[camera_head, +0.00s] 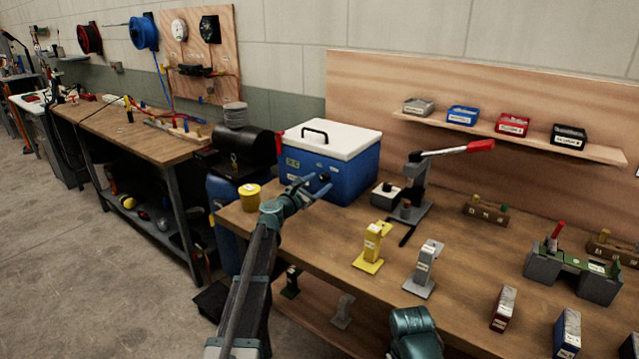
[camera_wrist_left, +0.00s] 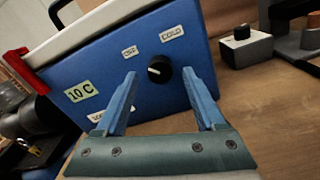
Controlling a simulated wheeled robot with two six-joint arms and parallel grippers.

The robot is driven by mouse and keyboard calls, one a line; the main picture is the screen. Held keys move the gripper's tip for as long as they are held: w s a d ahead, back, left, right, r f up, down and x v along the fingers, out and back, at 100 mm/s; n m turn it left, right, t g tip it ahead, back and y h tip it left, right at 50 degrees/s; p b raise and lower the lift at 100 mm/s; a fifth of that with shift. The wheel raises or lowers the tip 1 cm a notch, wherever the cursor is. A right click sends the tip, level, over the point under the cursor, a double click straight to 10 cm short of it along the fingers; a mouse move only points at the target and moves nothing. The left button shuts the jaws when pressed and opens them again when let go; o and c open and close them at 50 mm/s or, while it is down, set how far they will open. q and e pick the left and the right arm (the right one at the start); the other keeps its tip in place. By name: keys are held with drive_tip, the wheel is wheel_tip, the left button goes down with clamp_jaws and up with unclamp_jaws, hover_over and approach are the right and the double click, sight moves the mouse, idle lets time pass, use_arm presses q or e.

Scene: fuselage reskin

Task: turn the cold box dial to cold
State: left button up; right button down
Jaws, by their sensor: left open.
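The cold box (camera_head: 335,165) is blue with a white lid and stands at the left end of the workbench. Its black dial (camera_wrist_left: 159,69) is on the front face, with a white mark on the dial's left side in the left wrist view. A COLD label (camera_wrist_left: 172,33) is above and slightly right of the dial; a smaller label (camera_wrist_left: 129,51) is up-left, too small to read surely. My left gripper (camera_head: 308,188) is open in front of the dial, also in the left wrist view (camera_wrist_left: 159,77), fingers either side of it. Contact cannot be told.
A yellow cup (camera_head: 249,197) stands left of the box on the workbench (camera_head: 330,235). A lever press (camera_head: 420,185) with a red handle stands right of it. Yellow (camera_head: 372,247) and grey (camera_head: 424,270) stands are nearer. A 10 C tag (camera_wrist_left: 80,95) is on the box.

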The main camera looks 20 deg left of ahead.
use_arm(q)
drive_tip(key=shift+w+d, duration=0.2)
drive_tip(key=shift+w, duration=0.3)
clamp_jaws()
